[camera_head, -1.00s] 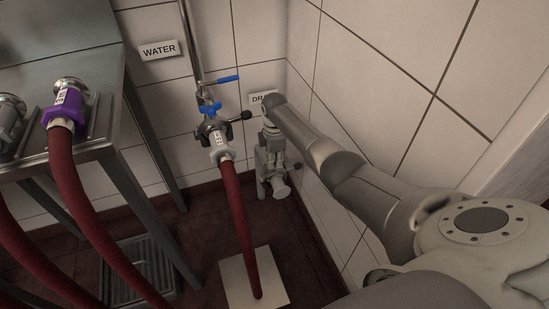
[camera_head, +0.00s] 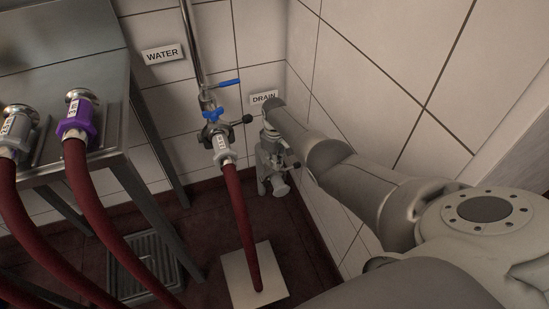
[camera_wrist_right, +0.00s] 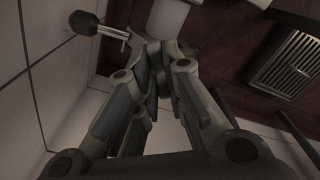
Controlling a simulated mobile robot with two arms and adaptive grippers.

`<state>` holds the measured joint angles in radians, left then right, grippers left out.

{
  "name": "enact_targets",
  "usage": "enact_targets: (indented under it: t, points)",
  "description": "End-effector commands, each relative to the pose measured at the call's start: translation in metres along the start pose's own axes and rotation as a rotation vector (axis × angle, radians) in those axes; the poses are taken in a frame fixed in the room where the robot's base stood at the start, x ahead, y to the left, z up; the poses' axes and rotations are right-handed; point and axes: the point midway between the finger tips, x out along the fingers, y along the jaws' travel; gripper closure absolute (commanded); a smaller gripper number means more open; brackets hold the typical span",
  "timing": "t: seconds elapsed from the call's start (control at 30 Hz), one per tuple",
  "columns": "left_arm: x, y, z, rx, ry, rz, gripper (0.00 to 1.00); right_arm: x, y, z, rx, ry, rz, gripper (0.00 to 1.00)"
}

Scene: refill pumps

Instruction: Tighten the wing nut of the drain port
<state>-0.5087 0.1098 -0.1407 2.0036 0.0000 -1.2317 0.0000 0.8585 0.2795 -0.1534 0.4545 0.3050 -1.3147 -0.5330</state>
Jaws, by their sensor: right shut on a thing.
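The drain port is a pale grey fitting (camera_head: 279,187) low in the corner under the DRAIN sign, in the head view. A dark knob (camera_head: 297,165) sticks out at its right side. My right gripper (camera_head: 270,152) is at the top of this fitting, partly hidden by my wrist. In the right wrist view my right gripper (camera_wrist_right: 157,70) has its fingers closed together just below a pale pipe (camera_wrist_right: 163,20). The wing nut is hidden between the fingers. A black knob on a metal stem (camera_wrist_right: 86,23) stands left of them. My left gripper is not in view.
The water port (camera_head: 215,130), with blue handles and a red hose (camera_head: 240,215), stands close left of the drain. A steel table (camera_head: 110,150) with hose couplings is farther left. A tiled wall (camera_head: 330,65) borders my right arm. Floor grates lie below.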

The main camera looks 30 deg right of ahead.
Motion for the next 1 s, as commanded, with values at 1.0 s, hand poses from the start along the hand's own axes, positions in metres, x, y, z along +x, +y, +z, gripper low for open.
enact_targets:
  t: [1.0]
  points:
    - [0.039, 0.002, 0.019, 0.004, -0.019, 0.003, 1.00, 0.000, -0.001, 0.000, 0.966, -0.001, 0.005, 1.00]
